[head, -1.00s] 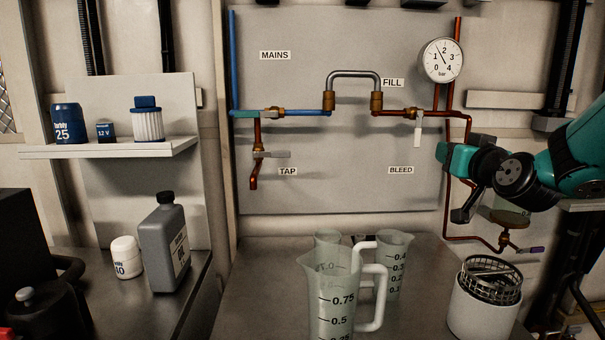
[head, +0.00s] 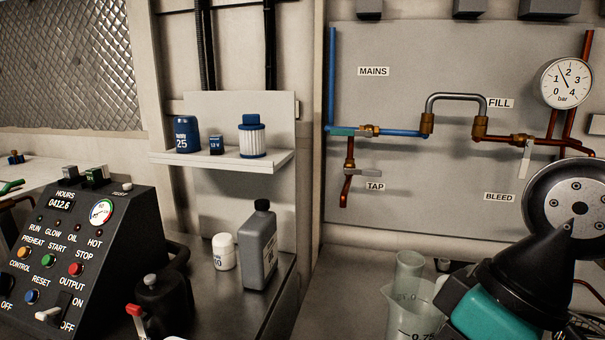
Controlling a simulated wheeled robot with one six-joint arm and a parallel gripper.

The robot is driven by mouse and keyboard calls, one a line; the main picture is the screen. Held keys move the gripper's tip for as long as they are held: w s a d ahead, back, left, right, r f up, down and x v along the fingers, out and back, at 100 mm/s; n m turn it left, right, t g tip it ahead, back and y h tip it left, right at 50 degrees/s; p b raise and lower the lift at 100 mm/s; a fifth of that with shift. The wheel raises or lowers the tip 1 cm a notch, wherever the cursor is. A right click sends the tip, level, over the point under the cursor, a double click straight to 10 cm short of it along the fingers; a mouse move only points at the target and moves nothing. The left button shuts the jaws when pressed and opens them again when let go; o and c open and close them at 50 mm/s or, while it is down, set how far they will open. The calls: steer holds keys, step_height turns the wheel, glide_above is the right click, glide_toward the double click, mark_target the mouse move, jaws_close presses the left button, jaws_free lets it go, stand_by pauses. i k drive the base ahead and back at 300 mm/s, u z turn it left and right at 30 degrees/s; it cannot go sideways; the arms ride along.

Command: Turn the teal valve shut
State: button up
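A teal lever (head: 343,131) lies along the blue pipe at the lower left of the grey wall panel, left of a brass fitting, below the MAINS label. It appears in line with the pipe. Black and teal links of my arm fill the lower right, well away from both levers. My gripper's fingers are not visible.
A control box (head: 85,250) stands at lower left. A shelf (head: 222,160) carries a blue can and filters; a grey bottle (head: 257,250) and white jar (head: 223,252) stand below. Clear measuring jugs (head: 405,300) are partly behind my arm. A pressure gauge (head: 566,83) hangs upper right.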

mark_target(334, 131)
steer(key=k, duration=1.05)
steer(key=u, duration=0.8)
steer(key=i, duration=1.25)
steer(key=z, duration=0.6)
